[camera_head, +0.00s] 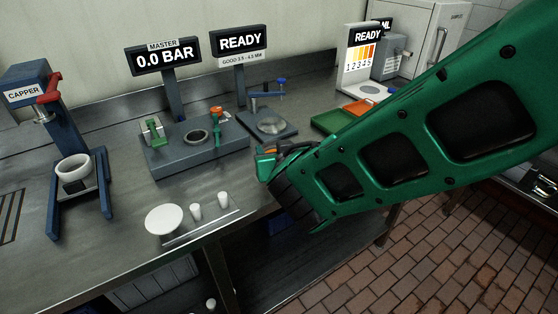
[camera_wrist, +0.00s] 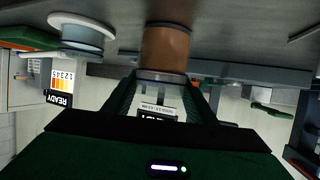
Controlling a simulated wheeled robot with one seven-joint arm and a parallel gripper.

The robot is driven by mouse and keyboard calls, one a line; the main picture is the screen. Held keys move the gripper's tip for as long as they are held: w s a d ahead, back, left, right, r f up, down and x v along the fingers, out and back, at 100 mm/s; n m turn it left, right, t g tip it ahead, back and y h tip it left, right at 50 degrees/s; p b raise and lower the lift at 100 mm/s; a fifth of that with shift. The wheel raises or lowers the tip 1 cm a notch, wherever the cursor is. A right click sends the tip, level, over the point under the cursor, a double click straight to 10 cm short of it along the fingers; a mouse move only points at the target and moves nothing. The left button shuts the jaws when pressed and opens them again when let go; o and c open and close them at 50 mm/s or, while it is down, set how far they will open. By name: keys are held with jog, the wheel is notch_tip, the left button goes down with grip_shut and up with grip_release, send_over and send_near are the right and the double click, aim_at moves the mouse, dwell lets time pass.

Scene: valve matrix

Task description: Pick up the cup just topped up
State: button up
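A brown cylindrical cup (camera_wrist: 166,48) with a grey rim stands upside down in the wrist view, at the top centre. Its foot meets the grey counter. My gripper (camera_wrist: 164,82) has its two dark green fingers apart, with the tips at about the cup's rim, one on each side. I cannot tell whether they touch it. In the head view my gripper (camera_head: 272,163) hangs over the counter's front edge region, right of the grey block station. My green arm hides much there, and I cannot make out the brown cup in that view.
The grey station block (camera_head: 197,150), a blue capper (camera_head: 68,140) and a scale-like plate (camera_head: 270,125) stand on the counter. A white disc (camera_head: 164,220) and two small white cups (camera_head: 196,212) sit at the front. A green tray (camera_head: 330,121) lies behind my arm.

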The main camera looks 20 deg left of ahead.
jog(key=c, duration=0.3)
jog(key=shift+r, duration=0.15)
